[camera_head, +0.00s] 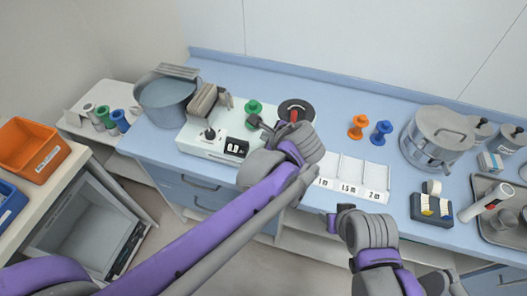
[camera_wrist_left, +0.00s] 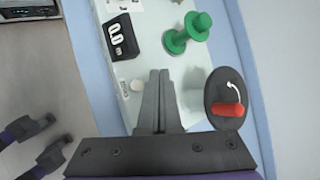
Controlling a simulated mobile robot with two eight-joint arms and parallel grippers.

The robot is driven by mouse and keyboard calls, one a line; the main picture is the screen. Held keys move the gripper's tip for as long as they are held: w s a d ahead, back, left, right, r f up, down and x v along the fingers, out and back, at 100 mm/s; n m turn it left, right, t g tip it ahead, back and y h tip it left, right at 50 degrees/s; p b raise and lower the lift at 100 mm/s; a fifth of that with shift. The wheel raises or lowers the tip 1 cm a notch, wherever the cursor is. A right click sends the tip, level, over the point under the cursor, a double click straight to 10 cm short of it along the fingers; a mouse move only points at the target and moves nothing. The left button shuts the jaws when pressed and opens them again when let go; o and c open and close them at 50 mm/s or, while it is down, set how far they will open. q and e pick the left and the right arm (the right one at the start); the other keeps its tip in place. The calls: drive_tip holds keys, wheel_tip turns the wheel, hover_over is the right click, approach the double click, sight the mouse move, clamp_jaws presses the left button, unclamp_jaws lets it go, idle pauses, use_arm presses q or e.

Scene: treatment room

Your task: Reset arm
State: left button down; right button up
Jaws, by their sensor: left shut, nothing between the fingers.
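My left arm reaches in from the lower left of the head view. Its gripper (camera_head: 258,123) is over the white device (camera_head: 190,145), between the green spool (camera_head: 253,107) and the round dial with a red handle (camera_head: 296,112). In the left wrist view the left fingers (camera_wrist_left: 160,78) are together with nothing between them. The green spool (camera_wrist_left: 188,33) and red handle (camera_wrist_left: 228,109) are apart from them. My right gripper (camera_head: 336,218) is low in front of the counter edge. Its fingers (camera_wrist_left: 42,142) show spread and empty at the left of the wrist view.
An orange spool (camera_head: 357,127) and blue spool (camera_head: 381,132) stand behind a white sectioned tray (camera_head: 350,172). A steel pot (camera_head: 437,138) and metal tray (camera_head: 492,205) occupy the right. A grey bin (camera_head: 167,100) stands at the left. Open floor lies before the counter.

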idle(0.6)
use_arm(q)
drive_tip(key=s+a+f+n+g+h, duration=0.1)
drive_tip(key=s+a+f+n, duration=0.3)
drive_tip(key=s+a+n, duration=0.5)
drive_tip(key=s+a+f+n+g+h, duration=0.1)
drive_tip(key=s+a+f+n+h, duration=0.1)
drive_tip(key=s+a+n, duration=0.7)
drive_tip(key=shift+s+a+f+n+g+h, duration=0.3)
drive_tip(key=shift+s+f+n, duration=0.6)
drive_tip(key=shift+n, duration=1.2)
drive_tip(key=shift+d, duration=0.1)
